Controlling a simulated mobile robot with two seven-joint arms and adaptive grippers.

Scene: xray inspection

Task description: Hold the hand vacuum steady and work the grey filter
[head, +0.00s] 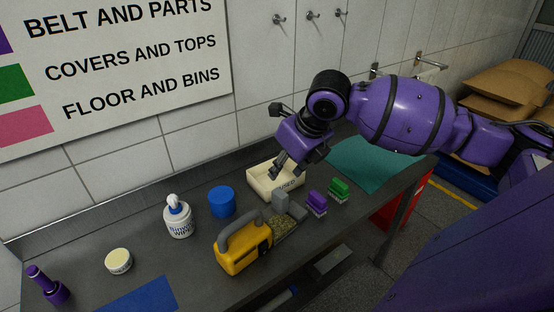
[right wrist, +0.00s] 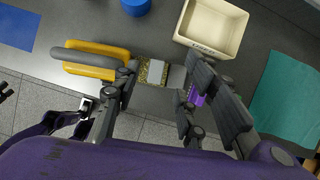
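The yellow hand vacuum (head: 237,261) with its grey handle lies on the bench; its see-through bin holds speckled debris. It also shows in the right wrist view (right wrist: 97,47). A grey block (head: 281,202), likely the grey filter, stands at its far end; I cannot tell how it is seated. My right gripper (head: 285,172) is open and empty, above the bench near the beige tray. In the right wrist view its fingers (right wrist: 165,98) are spread wide. Dark fingers at that view's left edge may be my left gripper (right wrist: 6,92); their state is unclear.
A beige tray (head: 262,185) stands behind the vacuum. Purple (head: 317,209) and green (head: 340,193) brushes sit right of it. A blue tub (head: 222,202), wipes bottle (head: 179,222), cream jar (head: 118,261) and purple object (head: 54,293) stand left. Teal (head: 372,165) and blue (head: 140,297) mats lie flat.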

